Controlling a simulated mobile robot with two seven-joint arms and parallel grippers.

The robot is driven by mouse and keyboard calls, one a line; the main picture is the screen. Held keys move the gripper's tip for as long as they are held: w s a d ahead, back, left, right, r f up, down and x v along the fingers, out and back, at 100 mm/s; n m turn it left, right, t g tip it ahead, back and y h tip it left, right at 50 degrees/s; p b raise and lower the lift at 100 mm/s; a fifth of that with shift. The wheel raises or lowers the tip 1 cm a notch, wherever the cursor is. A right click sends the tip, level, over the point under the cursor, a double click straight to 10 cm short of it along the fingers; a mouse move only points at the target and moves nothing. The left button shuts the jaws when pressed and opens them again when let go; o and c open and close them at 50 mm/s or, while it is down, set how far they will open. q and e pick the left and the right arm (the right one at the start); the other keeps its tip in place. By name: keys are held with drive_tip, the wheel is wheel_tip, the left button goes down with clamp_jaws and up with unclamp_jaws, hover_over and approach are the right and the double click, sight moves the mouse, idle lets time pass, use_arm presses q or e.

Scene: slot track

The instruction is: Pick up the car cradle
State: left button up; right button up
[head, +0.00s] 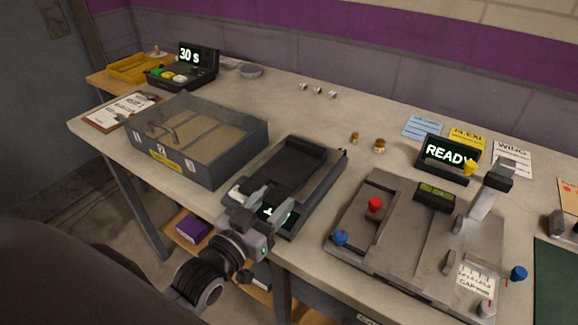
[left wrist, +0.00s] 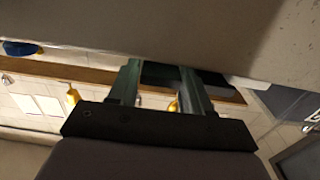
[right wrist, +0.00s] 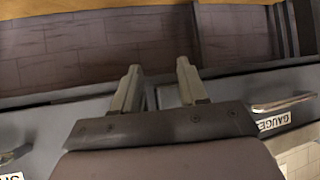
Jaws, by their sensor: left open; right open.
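I cannot pick out the car cradle for certain. A dark, flat tray-like unit (head: 318,185) with a raised block at its back lies at the middle of the table's front, and it may be or hold the cradle. My left gripper (head: 256,205) is open over the front end of this unit and hides part of it. In the left wrist view my open fingers (left wrist: 161,88) have nothing clearly held between them. My right gripper (right wrist: 160,85) is open and empty, out of the head view, near grey drawer fronts (right wrist: 225,93).
A grey box (head: 235,150) with a sand-coloured inside stands left of the dark unit. A metal fixture plate (head: 400,240) with red and blue knobs lies to the right, below a READY display (head: 448,152). A timer (head: 197,55) stands at the far left. The back middle is mostly clear.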

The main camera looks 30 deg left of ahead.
use_arm(q)
drive_tip(key=c, duration=0.7)
